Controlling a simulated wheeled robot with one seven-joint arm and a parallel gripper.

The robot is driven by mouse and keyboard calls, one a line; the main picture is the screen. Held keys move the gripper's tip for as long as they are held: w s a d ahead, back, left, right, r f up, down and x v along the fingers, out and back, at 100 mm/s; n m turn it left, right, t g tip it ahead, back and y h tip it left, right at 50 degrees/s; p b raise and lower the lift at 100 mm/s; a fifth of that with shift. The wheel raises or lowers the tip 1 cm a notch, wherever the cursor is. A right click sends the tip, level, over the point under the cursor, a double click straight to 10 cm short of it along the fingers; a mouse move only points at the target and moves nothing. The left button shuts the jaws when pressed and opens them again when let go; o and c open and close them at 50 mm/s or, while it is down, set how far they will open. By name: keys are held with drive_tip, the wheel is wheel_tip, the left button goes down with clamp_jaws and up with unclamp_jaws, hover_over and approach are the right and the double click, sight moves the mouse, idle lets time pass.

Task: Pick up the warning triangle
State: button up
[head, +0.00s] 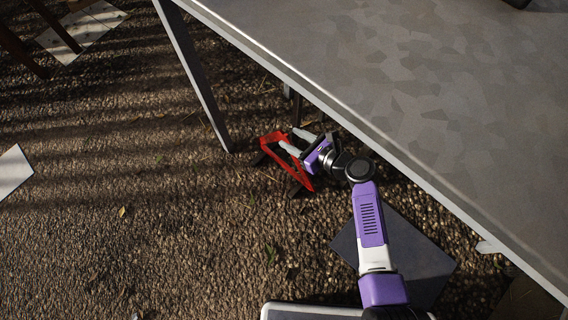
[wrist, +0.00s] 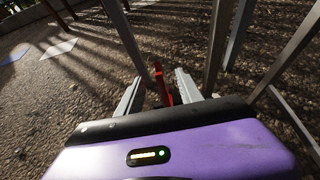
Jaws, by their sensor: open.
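The red warning triangle (head: 271,138) stands on the gravel ground beside the metal table, on dark feet. My gripper (head: 288,140) is at the triangle, with its light grey fingers reaching to its upper part. In the wrist view the triangle (wrist: 162,84) shows as a red edge between the two spread fingers of my gripper (wrist: 158,90). The gripper is open. Whether either finger touches the triangle I cannot tell. The lower part of the triangle is hidden in the wrist view by the gripper body.
The metal table (head: 400,90) overhangs just right of the gripper, and its leg (head: 195,75) stands behind the triangle. A dark flat plate (head: 420,255) lies beneath my arm. The gravel at left is mostly free, with a white sheet (head: 12,172) at the edge.

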sight(286, 135)
drive_tip(key=b+x, duration=0.2)
drive_tip(key=x, duration=0.2)
drive_tip(key=shift+w+a+r, duration=0.1)
drive_tip(key=shift+a, duration=0.05)
clamp_jaws()
idle(1.1)
drive_tip(key=shift+r, duration=0.15)
